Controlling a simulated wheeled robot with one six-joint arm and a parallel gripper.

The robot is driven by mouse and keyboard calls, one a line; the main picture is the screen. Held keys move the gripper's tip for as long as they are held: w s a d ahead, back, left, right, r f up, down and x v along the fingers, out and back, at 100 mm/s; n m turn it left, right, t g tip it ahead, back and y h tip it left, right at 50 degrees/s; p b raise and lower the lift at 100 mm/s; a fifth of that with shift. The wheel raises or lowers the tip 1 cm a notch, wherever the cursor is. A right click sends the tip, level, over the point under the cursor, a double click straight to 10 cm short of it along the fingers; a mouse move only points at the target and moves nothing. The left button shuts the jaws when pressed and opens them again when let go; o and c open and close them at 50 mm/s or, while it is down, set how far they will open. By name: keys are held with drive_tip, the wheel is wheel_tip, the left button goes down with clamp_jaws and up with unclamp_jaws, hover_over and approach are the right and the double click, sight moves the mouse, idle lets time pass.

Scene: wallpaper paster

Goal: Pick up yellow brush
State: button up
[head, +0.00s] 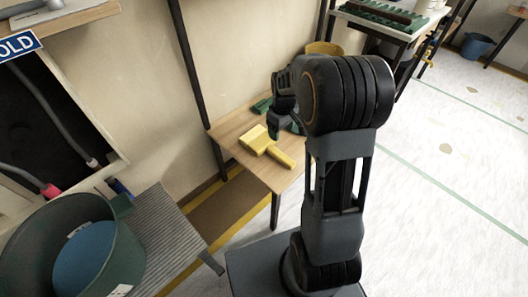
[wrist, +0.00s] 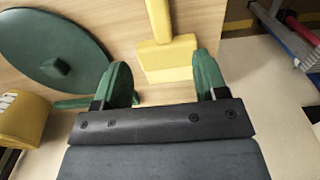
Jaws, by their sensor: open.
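The yellow brush (head: 256,140) lies on a small wooden table (head: 228,133), with its yellow handle pointing to the lower right in the head view. In the wrist view the wide head of the brush (wrist: 168,60) is ahead of and between the fingertips, with its handle running up out of the picture. My gripper (wrist: 162,62) has two green fingers set apart, with nothing held between them. In the head view my gripper (head: 284,125) is beside the brush on its right, partly hidden by my arm. I cannot tell its exact height above the table.
A green disc with a knob (wrist: 55,65) lies left of the brush in the wrist view, close to the left finger. A yellow object (wrist: 20,120) is at the far left. A dark green tub (head: 125,262) stands on a grey striped surface. Open floor lies at right.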

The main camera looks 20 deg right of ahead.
drive_tip(key=b, duration=0.3)
approach(279, 153)
wheel_tip(279, 153, down, 6)
drive_tip(key=shift+s+d+r, duration=0.1)
drive_tip(key=shift+r, duration=0.15)
drive_tip(key=shift+f+b, duration=1.65)
drive_tip(key=shift+f, duration=1.05)
drive_tip(key=shift+r, duration=0.1)
drive_tip(key=shift+c, duration=0.5)
drive_tip(key=c, duration=0.9)
